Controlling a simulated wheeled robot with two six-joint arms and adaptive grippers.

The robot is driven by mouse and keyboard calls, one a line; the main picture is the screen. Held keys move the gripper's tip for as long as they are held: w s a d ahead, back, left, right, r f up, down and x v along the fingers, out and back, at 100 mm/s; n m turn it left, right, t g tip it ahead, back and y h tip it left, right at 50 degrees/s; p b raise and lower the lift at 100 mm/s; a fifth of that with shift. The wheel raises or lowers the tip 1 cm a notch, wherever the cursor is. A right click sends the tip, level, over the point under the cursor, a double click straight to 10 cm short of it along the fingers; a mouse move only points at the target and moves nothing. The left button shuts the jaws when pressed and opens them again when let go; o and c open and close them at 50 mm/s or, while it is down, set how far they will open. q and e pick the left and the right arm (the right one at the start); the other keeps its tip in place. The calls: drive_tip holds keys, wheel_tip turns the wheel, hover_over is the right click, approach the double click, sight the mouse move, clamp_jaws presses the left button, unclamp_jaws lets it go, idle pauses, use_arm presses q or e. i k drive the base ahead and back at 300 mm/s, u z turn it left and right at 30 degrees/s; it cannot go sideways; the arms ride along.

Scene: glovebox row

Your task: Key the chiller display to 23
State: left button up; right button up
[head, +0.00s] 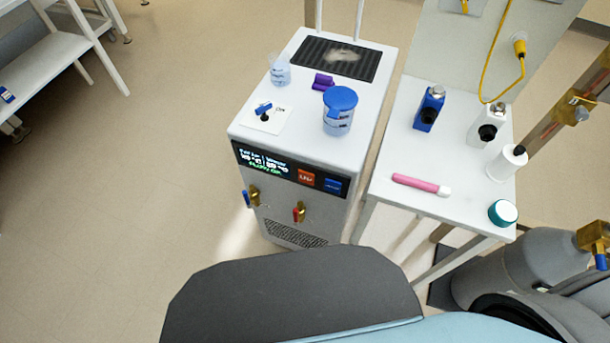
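The chiller (300,125) is a white box-shaped unit standing on the floor ahead of me. Its dark display (264,160) is on the upper front face, with small lit text that is too small to read surely; the lower line is green. To the right of the text are an orange-red button (306,177) and a blue button (333,186). A blue-handled switch (263,109) sits on a white plate on the chiller's top. Neither of my grippers is in view.
The chiller top holds a blue-lidded container (339,112), a small beaker (280,72), purple pieces (323,82) and a dark mat (337,57). Brass valves (299,213) stick out below the display.

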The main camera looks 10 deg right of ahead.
sight(306, 177)
drive_tip(key=z, duration=0.7)
drive_tip(key=k, duration=1)
drive_tip(key=u, duration=1.55)
